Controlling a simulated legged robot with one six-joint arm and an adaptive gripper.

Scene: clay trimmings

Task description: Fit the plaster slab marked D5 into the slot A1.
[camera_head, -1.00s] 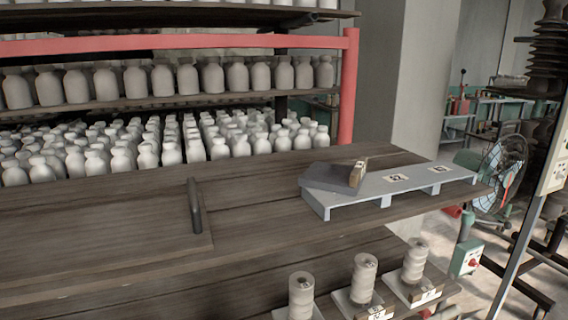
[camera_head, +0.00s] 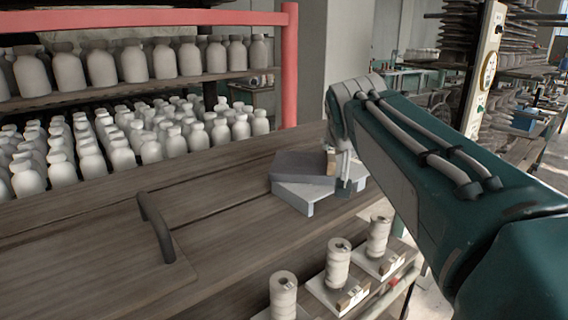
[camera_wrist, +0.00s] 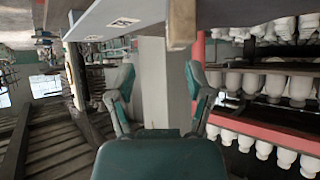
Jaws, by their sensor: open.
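A dark grey slab (camera_head: 300,163) with a wooden end block (camera_head: 331,162) lies on the left end of a light grey slotted rack (camera_head: 297,192) on the wooden bench. Its mark cannot be read. My gripper (camera_head: 345,172) is beside the block at the rack, partly hidden by my arm. In the wrist view my gripper (camera_wrist: 159,75) is open, with nothing between its fingers. The wooden block (camera_wrist: 181,22) shows just beyond the fingers, towards the picture's top. The rack also shows there (camera_wrist: 108,20), with labels too small to read. My arm hides the rack's right part in the head view.
Spools (camera_head: 337,264) stand on pale bases with labelled wooden blocks on a lower shelf. A dark curved handle (camera_head: 155,225) stands on the bench at left. Shelves of white bottles (camera_head: 150,145) and a red post (camera_head: 290,65) stand behind. The bench middle is clear.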

